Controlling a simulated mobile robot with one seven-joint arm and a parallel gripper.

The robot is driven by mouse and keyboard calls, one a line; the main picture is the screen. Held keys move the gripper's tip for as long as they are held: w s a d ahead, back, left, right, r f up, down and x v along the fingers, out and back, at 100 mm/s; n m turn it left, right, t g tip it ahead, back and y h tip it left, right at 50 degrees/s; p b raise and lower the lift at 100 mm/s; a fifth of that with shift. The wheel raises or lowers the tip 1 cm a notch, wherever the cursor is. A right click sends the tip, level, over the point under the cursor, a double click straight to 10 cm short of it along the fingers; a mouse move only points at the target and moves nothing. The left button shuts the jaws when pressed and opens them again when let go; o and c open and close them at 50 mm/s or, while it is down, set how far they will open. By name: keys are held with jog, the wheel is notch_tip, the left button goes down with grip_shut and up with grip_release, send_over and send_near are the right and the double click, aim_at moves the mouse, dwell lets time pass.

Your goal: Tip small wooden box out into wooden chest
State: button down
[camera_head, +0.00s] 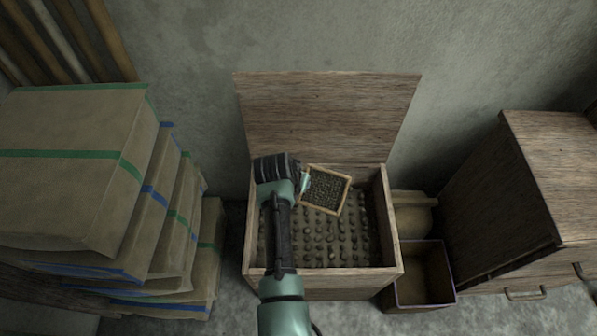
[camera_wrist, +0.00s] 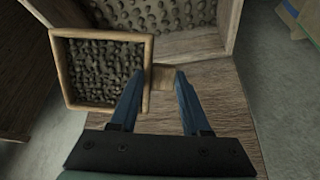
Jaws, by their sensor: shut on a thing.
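The small wooden box (camera_head: 346,197) is an open square tray with a pale rim, filled with small dark lumps. It shows at the left of the wrist view (camera_wrist: 150,52), with a short wooden tab on its side. My gripper (camera_head: 304,183) is shut on that tab, between its blue fingers (camera_wrist: 160,79). The box looks about level, its lumps inside. The wooden chest (camera_head: 335,284) stands open below, lid (camera_head: 328,112) raised against the wall. Its inside shows rows of small rounded lumps. The box is over the chest's rear middle; its exact height is unclear.
Stacked wrapped bundles (camera_head: 70,165) with green and blue bands stand left of the chest. A small open bin (camera_head: 425,285) and a tan object (camera_head: 412,218) sit close to its right. A wooden cabinet (camera_head: 545,170) stands farther right. A wall is behind.

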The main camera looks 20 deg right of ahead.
jog(key=shift+s+a+f+t+h+b, duration=0.2)
jog(key=shift+f+t+h+b, duration=0.15)
jog(key=shift+f+b, duration=0.35)
jog(key=t+h+b, duration=0.1)
jog(key=b, duration=0.3)
jog(key=f+t+h+b, duration=0.1)
jog(key=t+b, duration=0.1)
jog(key=b, duration=0.2)
jog(key=s+f+t+h+b, duration=0.1)
jog(key=t+b, duration=0.1)
jog(key=b, duration=0.2)
jog(key=shift+a+f+h+b, duration=0.15)
jog(key=shift+a+h+b, duration=0.1)
jog(key=shift+a+b, duration=0.15)
jog(key=f+t+h+b, duration=0.1)
jog(key=t+h+b, duration=0.1)
jog(key=b, duration=0.9)
jog(key=shift+f+b, duration=0.3)
jog(key=shift+f, duration=0.1)
jog(key=f+t+h+b, duration=0.1)
jog(key=b, duration=0.5)
jog(key=t+b, duration=0.1)
jog(key=b, duration=0.5)
jog(key=shift+s+f+t+h, duration=0.1)
jog(key=shift+f+t+h, duration=0.25)
jog(key=shift+h, duration=0.05)
jog(key=b, duration=0.3)
jog(key=shift+f+t+b, duration=0.15)
jog(key=shift+t+b, duration=0.15)
